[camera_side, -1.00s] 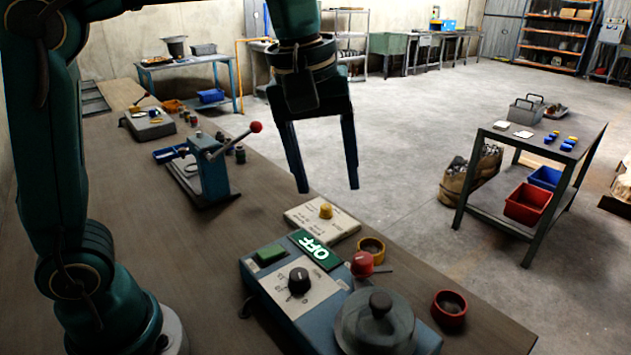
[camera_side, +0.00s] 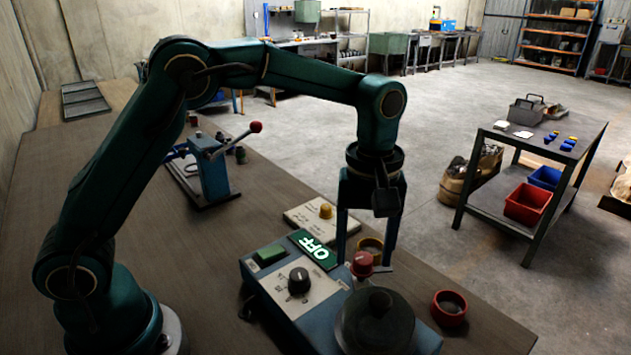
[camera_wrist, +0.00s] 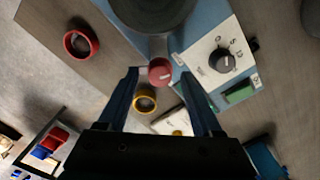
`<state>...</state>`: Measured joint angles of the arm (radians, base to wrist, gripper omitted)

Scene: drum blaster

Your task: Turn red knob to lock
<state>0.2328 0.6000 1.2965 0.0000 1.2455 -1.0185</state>
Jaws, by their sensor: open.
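The red knob (camera_side: 362,264) sits on the side of the blue machine (camera_side: 262,294), beside the round dark drum lid (camera_side: 375,318). In the wrist view the red knob (camera_wrist: 160,71) lies between and just beyond my fingertips. My gripper (camera_side: 366,256) points down with its fingers apart, one on each side of the knob. In the wrist view my gripper (camera_wrist: 165,74) is open and holds nothing. I cannot tell whether either finger touches the knob. A green OFF sign (camera_side: 314,249) stands on the machine.
A yellow ring-shaped cup (camera_side: 370,246) stands close behind the knob, near my fingers. A red cup (camera_side: 449,308) is to the right. A black dial (camera_side: 299,280) and a green button (camera_side: 270,254) are on the machine's panel. A lever press (camera_side: 212,172) stands further back.

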